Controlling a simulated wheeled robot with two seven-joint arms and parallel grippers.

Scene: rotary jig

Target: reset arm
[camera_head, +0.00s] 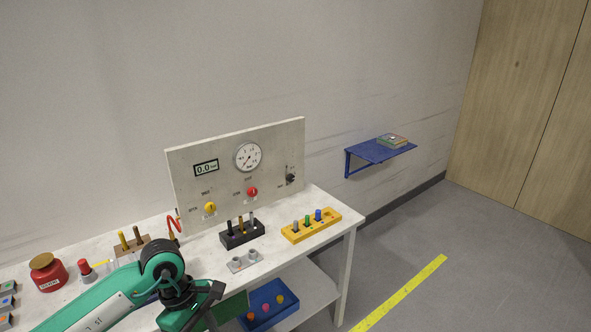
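My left arm, green and black, comes in from the lower left in front of the white workbench (325,205). My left gripper (208,300) is at the bottom of the view, by the bench's front edge; its fingertips do not show clearly, so I cannot tell whether it is open or shut. A dark green flat piece (233,307) shows just right of it; I cannot tell whether they touch. My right gripper is not in view. An upright panel (225,160) on the bench carries a gauge (248,156), a display, a yellow knob, a red knob and a small switch.
The bench holds a black block (242,235) with pegs, a yellow rack (311,226), a grey two-socket plate (244,261) and a red container (47,272). A blue tray (267,304) is on the lower shelf. A blue wall shelf (376,152) is at right. Floor there is clear.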

